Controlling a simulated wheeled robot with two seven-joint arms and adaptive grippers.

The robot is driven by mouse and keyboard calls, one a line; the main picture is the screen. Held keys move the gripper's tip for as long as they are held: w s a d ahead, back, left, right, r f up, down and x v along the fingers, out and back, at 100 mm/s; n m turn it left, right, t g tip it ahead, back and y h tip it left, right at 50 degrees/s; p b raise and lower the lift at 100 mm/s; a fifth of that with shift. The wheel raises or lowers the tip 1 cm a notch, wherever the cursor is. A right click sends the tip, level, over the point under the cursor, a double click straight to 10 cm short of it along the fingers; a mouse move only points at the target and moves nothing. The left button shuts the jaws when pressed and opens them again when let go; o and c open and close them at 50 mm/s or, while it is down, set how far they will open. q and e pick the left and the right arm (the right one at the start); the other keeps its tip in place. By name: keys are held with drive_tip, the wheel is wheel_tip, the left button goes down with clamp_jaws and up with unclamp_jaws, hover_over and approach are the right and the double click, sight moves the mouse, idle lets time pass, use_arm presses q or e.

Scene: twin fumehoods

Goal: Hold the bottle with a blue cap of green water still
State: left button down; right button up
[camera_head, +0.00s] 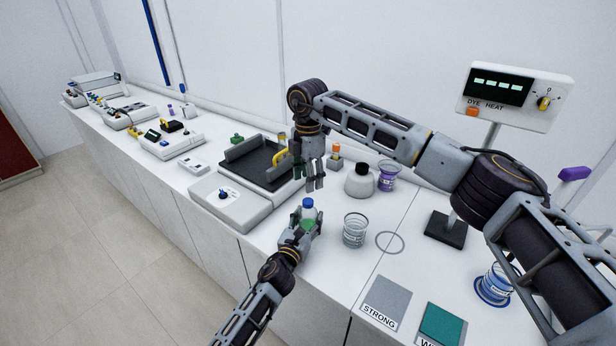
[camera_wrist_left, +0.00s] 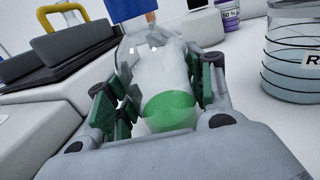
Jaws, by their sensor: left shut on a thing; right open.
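The bottle with a blue cap (camera_head: 308,208) stands upright near the front of the bench, with green liquid in its lower part. My left gripper (camera_head: 304,228) is shut around the bottle from the front. In the left wrist view the clear bottle (camera_wrist_left: 168,105) sits between the green-padded fingers (camera_wrist_left: 160,95), and the top of its cap is cut off. Whether its base touches the bench is hidden. My right gripper (camera_head: 315,178) is open and empty, pointing down above the bench behind the bottle, near the white-grey device.
A clear beaker (camera_head: 354,231) stands just right of the bottle. A shaker with a black tray (camera_head: 262,165) is behind left. A round white bottle with a black cap (camera_head: 360,181) and a purple beaker (camera_head: 388,175) stand behind. STRONG card (camera_head: 386,303) lies front right.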

sight(308, 201)
drive_tip(key=shift+m, duration=2.2)
drive_tip(key=shift+f, duration=0.2)
drive_tip(key=shift+f, duration=3.8)
drive_tip(key=shift+c, duration=0.4)
clamp_jaws()
